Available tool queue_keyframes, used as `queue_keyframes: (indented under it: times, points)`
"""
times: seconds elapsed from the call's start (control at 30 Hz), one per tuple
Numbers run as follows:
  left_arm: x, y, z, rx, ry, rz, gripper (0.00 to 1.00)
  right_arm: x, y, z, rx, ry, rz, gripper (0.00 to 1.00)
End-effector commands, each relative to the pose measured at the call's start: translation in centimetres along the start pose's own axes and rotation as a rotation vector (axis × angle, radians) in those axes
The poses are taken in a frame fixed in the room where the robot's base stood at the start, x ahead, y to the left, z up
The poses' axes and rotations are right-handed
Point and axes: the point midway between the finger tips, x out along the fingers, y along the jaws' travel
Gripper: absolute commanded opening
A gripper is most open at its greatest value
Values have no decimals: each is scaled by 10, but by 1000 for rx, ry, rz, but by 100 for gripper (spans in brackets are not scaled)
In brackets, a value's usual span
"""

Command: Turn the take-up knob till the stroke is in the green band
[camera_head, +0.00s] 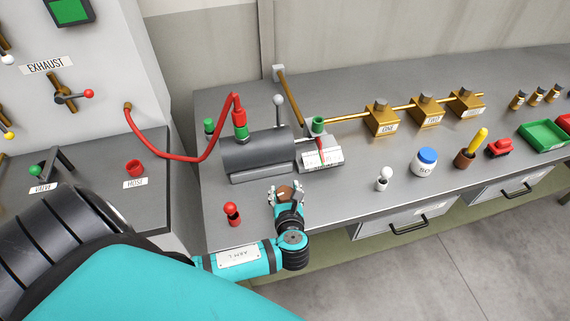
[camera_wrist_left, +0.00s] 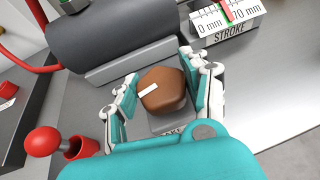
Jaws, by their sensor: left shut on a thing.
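My left gripper (camera_head: 286,197) is at the front of the bench, just before the grey cylinder (camera_head: 256,153). It is shut on the brown take-up knob (camera_wrist_left: 163,88), which has a white mark pointing to the left and slightly down in the left wrist view. The knob also shows between the fingers in the head view (camera_head: 285,192). The stroke scale (camera_head: 322,158) stands right of the cylinder with a red pointer (camera_head: 322,150). My right gripper is not in view.
A red hose (camera_head: 180,159) runs to the cylinder's green and red fitting. A red-topped peg (camera_head: 232,212) stands left of my gripper.

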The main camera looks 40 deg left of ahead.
Motion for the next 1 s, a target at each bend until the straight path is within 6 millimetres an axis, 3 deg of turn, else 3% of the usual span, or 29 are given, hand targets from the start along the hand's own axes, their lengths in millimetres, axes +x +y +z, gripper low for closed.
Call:
queue_keyframes:
  times: [0.1,0.4,1.0]
  points:
    - [-2,-2,1,-44,7,104,15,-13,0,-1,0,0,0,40]
    - [-1,-2,0,-151,7,365,15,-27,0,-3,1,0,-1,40]
    - [0,0,-2,-297,5,723,15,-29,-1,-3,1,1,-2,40]
